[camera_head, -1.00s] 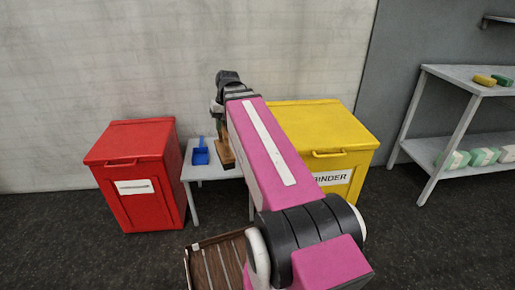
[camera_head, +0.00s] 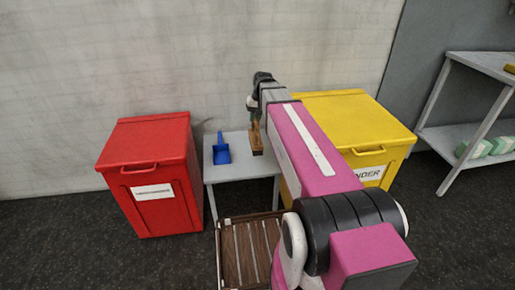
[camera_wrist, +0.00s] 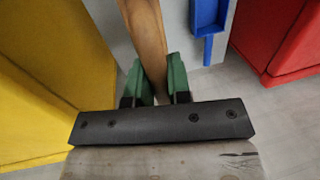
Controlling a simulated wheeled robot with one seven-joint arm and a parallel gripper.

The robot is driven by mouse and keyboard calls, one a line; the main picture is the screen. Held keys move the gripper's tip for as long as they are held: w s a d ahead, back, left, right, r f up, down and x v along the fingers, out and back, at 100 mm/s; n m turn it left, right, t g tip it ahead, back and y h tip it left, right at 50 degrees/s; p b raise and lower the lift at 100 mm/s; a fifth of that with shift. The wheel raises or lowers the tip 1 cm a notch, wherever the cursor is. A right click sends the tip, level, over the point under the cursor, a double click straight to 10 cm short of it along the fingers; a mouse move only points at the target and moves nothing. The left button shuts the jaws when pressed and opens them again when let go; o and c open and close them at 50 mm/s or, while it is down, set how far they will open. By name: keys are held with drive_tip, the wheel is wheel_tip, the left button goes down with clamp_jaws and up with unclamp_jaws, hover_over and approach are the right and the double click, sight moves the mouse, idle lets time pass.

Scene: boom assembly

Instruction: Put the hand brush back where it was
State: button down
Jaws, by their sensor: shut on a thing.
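The hand brush (camera_wrist: 147,45) has a brown wooden body and is held between the green fingers of my gripper (camera_wrist: 153,80) in the wrist view. In the head view the brush (camera_head: 256,138) shows over the right part of a small light grey table (camera_head: 228,174). My gripper is shut on it; the arm hides part of the gripper in the head view. I cannot tell whether the brush touches the table. A blue dustpan (camera_head: 221,152) lies on the table to the left of the brush, and its handle also shows in the wrist view (camera_wrist: 208,48).
A red bin (camera_head: 155,180) stands left of the table and a yellow bin (camera_head: 355,125) right of it. A slatted wooden tray (camera_head: 235,257) is in front of the table. A shelf (camera_head: 470,138) with green and white blocks stands at the far right.

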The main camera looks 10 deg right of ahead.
drive_tip(key=w+d+f, duration=0.2)
drive_tip(key=w+f, duration=0.9)
drive_tip(key=shift+w+d+f, duration=0.15)
drive_tip(key=shift+w+d, duration=0.05)
drive_tip(key=shift+d, duration=0.2)
drive_tip(key=shift+f, duration=0.15)
drive_tip(key=c, duration=1.1)
unclamp_jaws()
drive_tip(key=shift+o, duration=0.2)
wheel_tip(320, 180, up, 12)
drive_tip(key=d, duration=0.2)
drive_tip(key=s+f, duration=0.4)
drive_tip(key=s, duration=0.5)
drive_tip(key=s+a+f+h, duration=0.1)
drive_tip(key=s+f, duration=0.4)
drive_tip(key=s, duration=0.5)
drive_tip(key=s+a+f+h, duration=0.1)
drive_tip(key=s+f, duration=0.3)
drive_tip(key=s, duration=0.6)
drive_tip(key=shift+f, duration=0.4)
